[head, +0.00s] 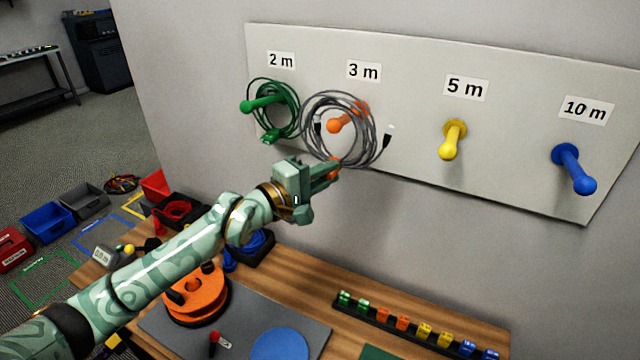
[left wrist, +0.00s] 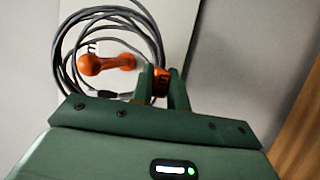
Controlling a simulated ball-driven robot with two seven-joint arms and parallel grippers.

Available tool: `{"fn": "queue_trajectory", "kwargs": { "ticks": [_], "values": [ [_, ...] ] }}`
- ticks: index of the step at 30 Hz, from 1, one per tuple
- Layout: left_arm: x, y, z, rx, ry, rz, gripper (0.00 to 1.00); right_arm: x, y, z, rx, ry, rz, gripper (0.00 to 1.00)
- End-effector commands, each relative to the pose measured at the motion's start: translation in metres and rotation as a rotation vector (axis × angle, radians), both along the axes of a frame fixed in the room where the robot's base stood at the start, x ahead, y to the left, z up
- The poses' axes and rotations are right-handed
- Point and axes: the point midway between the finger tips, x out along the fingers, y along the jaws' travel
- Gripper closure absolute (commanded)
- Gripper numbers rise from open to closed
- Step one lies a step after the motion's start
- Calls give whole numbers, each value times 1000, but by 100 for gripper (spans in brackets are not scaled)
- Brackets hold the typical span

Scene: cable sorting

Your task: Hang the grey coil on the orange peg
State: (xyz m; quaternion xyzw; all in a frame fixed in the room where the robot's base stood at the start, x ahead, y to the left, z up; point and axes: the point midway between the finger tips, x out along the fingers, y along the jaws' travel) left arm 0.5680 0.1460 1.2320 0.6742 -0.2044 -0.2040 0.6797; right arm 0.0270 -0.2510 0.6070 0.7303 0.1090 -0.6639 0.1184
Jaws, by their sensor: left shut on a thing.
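The left gripper is shut on the orange tie (left wrist: 160,82) at the coil's lower edge. The orange peg (head: 337,124) under the "3 m" label shows inside the loop in the head view. In the left wrist view the orange peg (left wrist: 92,65) also lies within the grey coil (left wrist: 62,48). I cannot tell for sure how far the loop is over the peg. The right gripper is not in view.
A green coil (head: 293,118) hangs on the green peg (head: 256,104), close left of the grey coil. The yellow peg (head: 450,146) and blue peg (head: 577,179) are bare. Below, the wooden table (head: 320,275) holds an orange reel (head: 205,298) and a rack (head: 385,322) of small coloured clips.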

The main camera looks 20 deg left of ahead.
Motion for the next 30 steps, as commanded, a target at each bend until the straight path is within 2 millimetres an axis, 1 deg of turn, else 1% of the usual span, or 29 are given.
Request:
{"fn": "queue_trajectory", "kwargs": {
  "ticks": [1, 11, 29, 30],
  "values": [
    [5, -1, -2, 0, -2, 1, 100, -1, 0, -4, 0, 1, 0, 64],
    [32, -6, -6, 0, -2, 0, 100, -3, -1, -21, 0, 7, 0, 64],
    [81, -16, -14, 0, -2, 1, 100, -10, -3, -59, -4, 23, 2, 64],
    [82, -16, -17, 0, 0, 1, 100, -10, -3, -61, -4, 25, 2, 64]
  ]
}}
